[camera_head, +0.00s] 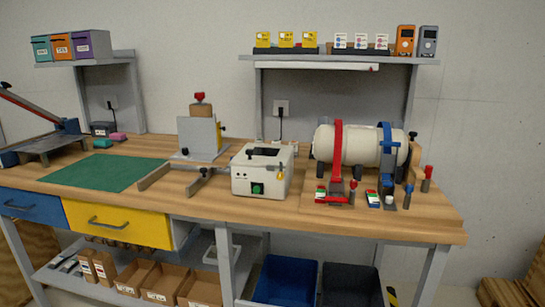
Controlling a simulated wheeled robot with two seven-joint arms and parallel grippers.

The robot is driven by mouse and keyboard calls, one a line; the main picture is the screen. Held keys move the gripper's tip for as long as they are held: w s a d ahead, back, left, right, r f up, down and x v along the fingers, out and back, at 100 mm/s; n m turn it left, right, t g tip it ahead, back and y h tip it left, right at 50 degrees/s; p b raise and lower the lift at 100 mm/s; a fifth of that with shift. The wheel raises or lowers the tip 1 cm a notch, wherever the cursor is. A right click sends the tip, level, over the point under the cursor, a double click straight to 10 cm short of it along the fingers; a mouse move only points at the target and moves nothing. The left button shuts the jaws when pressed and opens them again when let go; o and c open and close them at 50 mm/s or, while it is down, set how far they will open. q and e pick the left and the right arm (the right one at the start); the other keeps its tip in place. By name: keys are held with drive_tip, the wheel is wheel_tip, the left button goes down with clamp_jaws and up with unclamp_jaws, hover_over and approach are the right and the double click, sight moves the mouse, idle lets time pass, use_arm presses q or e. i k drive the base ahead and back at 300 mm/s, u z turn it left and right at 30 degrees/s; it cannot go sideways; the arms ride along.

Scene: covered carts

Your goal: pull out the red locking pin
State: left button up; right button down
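I cannot tell for certain which red part is the locking pin. At the right of the workbench a white cylinder (362,146) lies on its side, held by a red strap (338,150) and a blue strap (387,150). A red-topped peg (427,173) stands upright at the board's right end. A smaller red-topped peg (352,187) stands by the foot of the red strap. Neither of my grippers is in view.
A white box with a green button (257,188) stands left of the cylinder. A blue-topped peg (408,190) stands near the front right. A green mat (104,172) lies clear at left. A shelf (340,61) overhangs the back. A yellow drawer (118,223) is below.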

sight(428, 169)
drive_tip(key=k, duration=0.65)
drive_tip(key=z, duration=0.8)
drive_tip(key=i, duration=0.85)
drive_tip(key=z, duration=0.35)
drive_tip(key=i, duration=0.9)
drive_tip(key=u, duration=0.6)
